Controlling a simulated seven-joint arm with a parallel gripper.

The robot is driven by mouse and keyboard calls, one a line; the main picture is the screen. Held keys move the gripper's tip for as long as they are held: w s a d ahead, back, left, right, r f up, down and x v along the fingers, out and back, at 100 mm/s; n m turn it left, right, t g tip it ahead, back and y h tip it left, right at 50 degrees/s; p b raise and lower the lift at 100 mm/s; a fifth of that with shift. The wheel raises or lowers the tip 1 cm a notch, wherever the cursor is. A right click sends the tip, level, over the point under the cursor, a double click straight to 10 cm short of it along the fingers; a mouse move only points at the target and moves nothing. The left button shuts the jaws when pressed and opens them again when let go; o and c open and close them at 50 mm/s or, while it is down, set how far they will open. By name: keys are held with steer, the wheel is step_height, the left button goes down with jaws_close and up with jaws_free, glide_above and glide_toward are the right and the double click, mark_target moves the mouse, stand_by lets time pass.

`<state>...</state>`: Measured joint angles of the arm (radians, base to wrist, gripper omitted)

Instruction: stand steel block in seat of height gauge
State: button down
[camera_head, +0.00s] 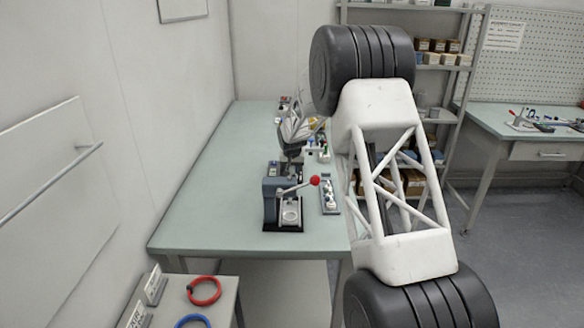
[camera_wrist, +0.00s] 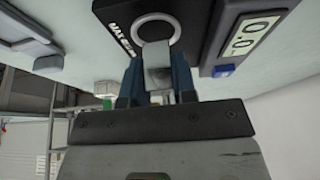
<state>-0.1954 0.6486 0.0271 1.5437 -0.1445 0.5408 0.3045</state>
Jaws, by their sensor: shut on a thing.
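In the wrist view my gripper (camera_wrist: 157,72) is shut on the steel block (camera_wrist: 157,55), a small grey block between its two blue fingers. The height gauge (camera_wrist: 200,20) lies just beyond, with a dark base, a white lettered label and a display (camera_wrist: 252,36) reading about 0.0. I cannot tell whether the block touches the seat. In the head view my gripper (camera_head: 291,150) is over the bench; the block cannot be made out there.
A lever press (camera_head: 284,203) with a red knob stands nearer on the green bench (camera_head: 205,205). A tray of small parts (camera_head: 330,196) lies to its right. The bench's left side is clear. A red ring (camera_head: 204,291) and a blue ring lie on a low front table.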

steer(key=shift+f, duration=0.7)
stand_by(1.5)
steer(key=c, duration=0.8)
jaws_free()
steer(key=shift+c, duration=0.2)
steer(key=shift+r, duration=0.15)
steer(key=shift+r, duration=3.3)
